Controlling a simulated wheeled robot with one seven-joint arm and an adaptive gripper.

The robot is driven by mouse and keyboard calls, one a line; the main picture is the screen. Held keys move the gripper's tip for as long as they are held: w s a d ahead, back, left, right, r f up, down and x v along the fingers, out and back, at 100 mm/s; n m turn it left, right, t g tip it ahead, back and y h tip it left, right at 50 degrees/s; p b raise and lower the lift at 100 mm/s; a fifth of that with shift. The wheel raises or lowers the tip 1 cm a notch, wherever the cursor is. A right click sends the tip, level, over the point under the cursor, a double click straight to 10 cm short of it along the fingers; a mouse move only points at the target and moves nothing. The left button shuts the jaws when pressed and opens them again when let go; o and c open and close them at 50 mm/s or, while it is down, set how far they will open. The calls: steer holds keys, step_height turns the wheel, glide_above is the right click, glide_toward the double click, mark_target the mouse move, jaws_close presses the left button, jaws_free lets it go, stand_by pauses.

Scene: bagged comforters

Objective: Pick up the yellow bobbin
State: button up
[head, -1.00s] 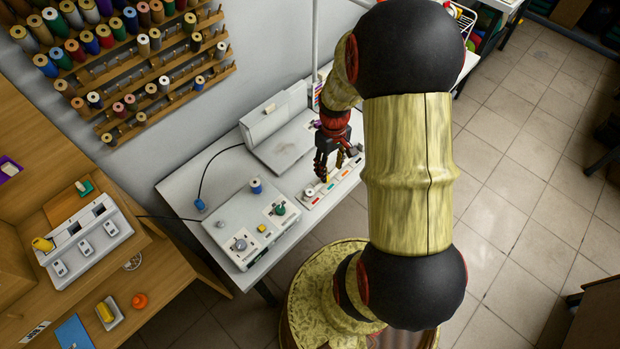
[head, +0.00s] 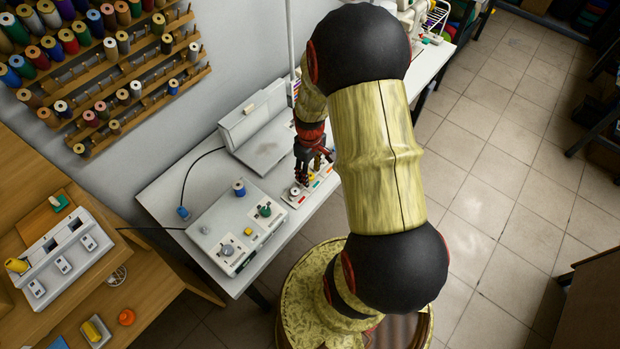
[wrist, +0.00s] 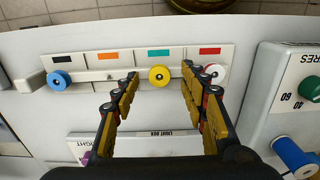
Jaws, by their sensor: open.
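The yellow bobbin (wrist: 159,76) is a small round disc with a dark centre, seen end-on in the wrist view. It sits at the white bobbin rack (wrist: 88,56), below the teal label. My gripper (wrist: 159,82) is open, with one finger to the left of the yellow bobbin and one to the right. The gap between the fingers looks empty; I cannot tell how far above the bobbin the tips are. In the head view my gripper (head: 312,166) is over the rack (head: 323,180) and hides the yellow bobbin.
A blue bobbin (wrist: 58,80) is at the rack's left; a white bobbin (wrist: 214,73) lies close beside the right finger. A grey control box (head: 238,228) with a blue spool (head: 239,188) and green knob (head: 265,210) stands beside the rack. A light box (head: 255,128) is behind.

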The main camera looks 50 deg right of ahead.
steer(key=shift+f, duration=0.4)
steer(key=shift+c, duration=0.9)
steer(key=c, duration=0.7)
steer(key=shift+o, duration=0.2)
steer(key=shift+r, duration=0.15)
